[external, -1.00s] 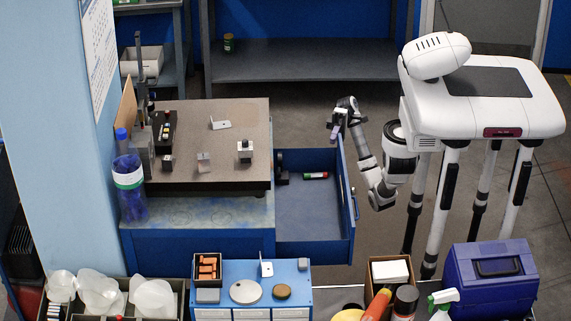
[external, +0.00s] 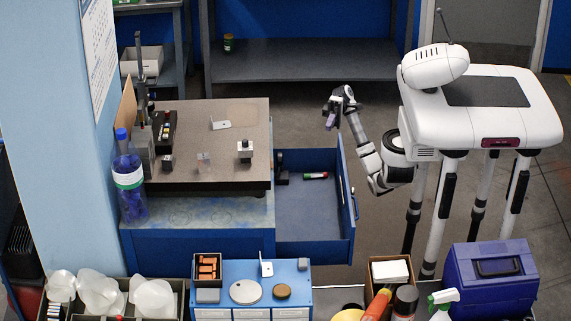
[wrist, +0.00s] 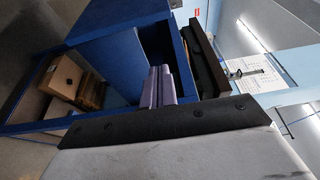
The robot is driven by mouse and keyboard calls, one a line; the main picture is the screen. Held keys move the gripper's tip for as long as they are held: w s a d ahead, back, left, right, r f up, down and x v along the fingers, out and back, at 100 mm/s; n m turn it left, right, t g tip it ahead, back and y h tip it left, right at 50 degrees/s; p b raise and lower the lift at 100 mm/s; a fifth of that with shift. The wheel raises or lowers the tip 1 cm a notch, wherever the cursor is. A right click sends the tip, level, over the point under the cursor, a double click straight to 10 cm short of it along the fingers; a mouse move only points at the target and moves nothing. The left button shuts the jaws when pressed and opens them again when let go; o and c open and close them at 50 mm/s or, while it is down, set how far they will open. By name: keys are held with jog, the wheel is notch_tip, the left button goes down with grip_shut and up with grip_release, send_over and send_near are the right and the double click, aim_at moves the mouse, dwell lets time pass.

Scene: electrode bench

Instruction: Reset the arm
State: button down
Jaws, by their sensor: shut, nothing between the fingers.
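My gripper (external: 331,121) is held in the air above and just behind the open drawer's right end, at the end of my bent arm. In the wrist view its two purple-grey fingers (wrist: 159,88) are pressed together with nothing between them. The blue drawer (external: 315,225) stands pulled out to the right of the bench. A small green, white and red cylinder (external: 315,176) lies in it near the back. My gripper is apart from the drawer and the bench.
The bench top (external: 215,175) holds a bracket (external: 221,125), small blocks and a dark fixture. A blue bottle (external: 129,180) stands at its left. In front are a blue organizer (external: 240,312) and a blue case (external: 490,290). Floor behind the drawer is clear.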

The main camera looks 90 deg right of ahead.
jog(key=a+p, duration=0.3)
jog(key=a, duration=0.5)
jog(key=w+p, duration=0.4)
jog(key=w, duration=1.3)
jog(key=b+v, duration=0.2)
jog(key=v, duration=0.8)
